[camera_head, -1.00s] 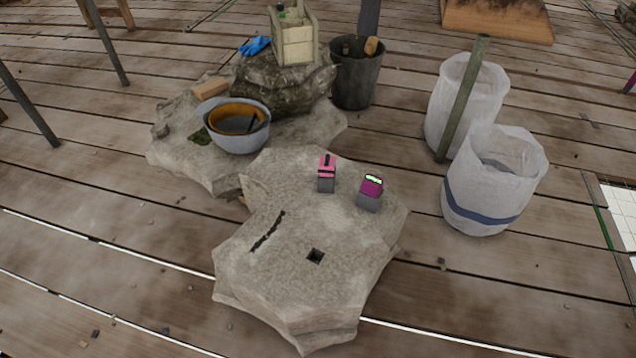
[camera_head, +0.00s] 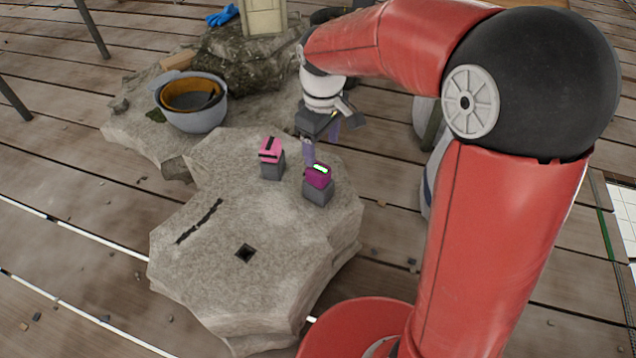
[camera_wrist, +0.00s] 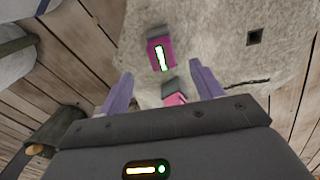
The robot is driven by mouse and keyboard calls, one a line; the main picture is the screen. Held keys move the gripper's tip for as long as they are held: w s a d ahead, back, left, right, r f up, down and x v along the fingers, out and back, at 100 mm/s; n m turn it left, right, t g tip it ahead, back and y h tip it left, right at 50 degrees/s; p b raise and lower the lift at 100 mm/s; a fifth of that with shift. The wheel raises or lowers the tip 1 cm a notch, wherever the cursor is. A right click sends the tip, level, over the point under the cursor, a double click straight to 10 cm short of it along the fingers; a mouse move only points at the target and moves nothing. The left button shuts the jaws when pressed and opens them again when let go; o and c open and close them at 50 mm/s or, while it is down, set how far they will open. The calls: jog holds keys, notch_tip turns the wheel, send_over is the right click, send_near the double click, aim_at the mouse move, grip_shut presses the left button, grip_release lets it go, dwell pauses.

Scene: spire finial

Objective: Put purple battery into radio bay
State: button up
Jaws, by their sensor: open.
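A magenta-purple block with a bright green-white strip (camera_head: 318,176), which looks like the purple battery, sits on a small grey block on the pale stone slab (camera_head: 200,255). It also shows in the wrist view (camera_wrist: 153,50). A pink block with black marks (camera_head: 270,149) sits on another grey block to its left; part of it shows in the wrist view (camera_wrist: 176,99). My gripper (camera_head: 322,146) is open and empty, behind and above the two blocks; its fingers also show in the wrist view (camera_wrist: 160,72). I cannot tell which thing is the radio bay.
The slab has a small dark square hole (camera_head: 245,253) and a dark crack (camera_head: 199,222). A grey bowl with a brown one inside (camera_head: 203,118) stands at the back left. A rough rock carries a pale box (camera_head: 264,18). My arm hides the right side.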

aim_at(318, 168)
jog(key=f, duration=0.3)
jog(key=f+b, duration=0.1)
jog(key=f, duration=0.1)
jog(key=f+b, duration=0.1)
jog(key=f, duration=0.2)
jog(key=shift+w+a+f, duration=0.25)
jog(key=shift+a+f, duration=0.1)
jog(key=shift+r, duration=0.1)
grip_shut()
